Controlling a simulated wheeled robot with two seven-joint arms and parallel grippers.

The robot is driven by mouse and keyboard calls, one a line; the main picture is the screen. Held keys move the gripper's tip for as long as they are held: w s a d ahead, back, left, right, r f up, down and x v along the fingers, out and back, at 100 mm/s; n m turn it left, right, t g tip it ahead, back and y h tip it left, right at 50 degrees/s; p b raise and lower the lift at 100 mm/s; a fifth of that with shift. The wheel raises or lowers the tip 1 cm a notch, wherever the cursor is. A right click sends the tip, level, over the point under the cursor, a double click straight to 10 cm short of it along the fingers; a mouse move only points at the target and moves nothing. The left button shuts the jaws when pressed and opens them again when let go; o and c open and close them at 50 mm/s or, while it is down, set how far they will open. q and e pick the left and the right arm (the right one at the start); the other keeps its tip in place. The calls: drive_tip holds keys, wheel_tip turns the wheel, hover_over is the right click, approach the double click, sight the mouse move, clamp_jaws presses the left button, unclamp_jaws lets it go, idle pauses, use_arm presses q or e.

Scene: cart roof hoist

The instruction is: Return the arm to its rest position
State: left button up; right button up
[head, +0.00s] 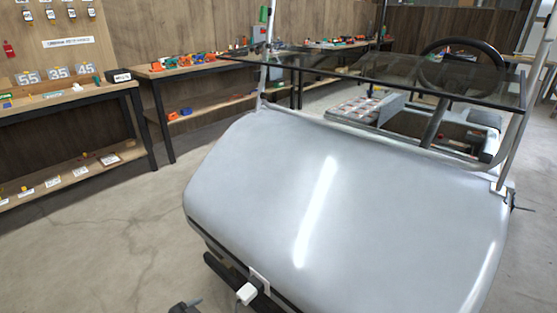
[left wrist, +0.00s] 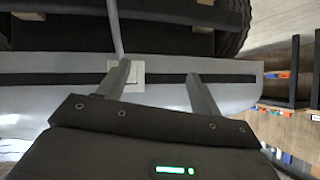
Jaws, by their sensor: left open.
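My left gripper (left wrist: 160,78) shows in the left wrist view with its two fingers apart and nothing held between them. The fingers point at the cart's front, where a dark strip runs across the pale body. A white plate (left wrist: 138,76) with a pale cable lies beside and partly behind the left-hand finger; I cannot tell whether they touch. In the head view, the cart (head: 350,195) has a smooth grey hood, and a white connector (head: 247,293) sits at its lower front edge. A small dark part at the bottom edge may be mine. My right gripper is not in view.
A tinted panel (head: 390,75) spans the cart's posts above the hood, with a steering wheel (head: 462,65) behind. Workbenches (head: 70,97) with small items line the left and back walls. The concrete floor (head: 95,240) left of the cart is clear. A tire (left wrist: 236,25) shows in the wrist view.

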use_arm(q)
drive_tip(key=s+a+f+n+g+y+p, duration=0.1)
drive_tip(key=s+f, duration=0.6)
drive_tip(key=s, duration=0.7)
drive_tip(key=s+a+f+n+g+y+p, duration=0.2)
drive_tip(key=s+f+g+p, duration=0.3)
drive_tip(key=s, duration=0.9)
drive_tip(key=s+a+f+n+g+y+p, duration=0.2)
drive_tip(key=s+a+f+p, duration=0.1)
drive_tip(key=s+f+p, duration=0.4)
drive_tip(key=s+f, duration=0.3)
drive_tip(key=s, duration=0.4)
drive_tip(key=shift+s+g, duration=0.4)
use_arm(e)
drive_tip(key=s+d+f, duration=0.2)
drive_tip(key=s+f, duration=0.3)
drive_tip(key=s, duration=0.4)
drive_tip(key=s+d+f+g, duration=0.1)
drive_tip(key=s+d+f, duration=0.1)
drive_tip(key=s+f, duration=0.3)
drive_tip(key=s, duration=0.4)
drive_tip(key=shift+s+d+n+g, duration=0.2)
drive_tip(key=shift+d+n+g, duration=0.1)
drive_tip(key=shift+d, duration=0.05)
use_arm(q)
drive_tip(key=shift+n, duration=0.3)
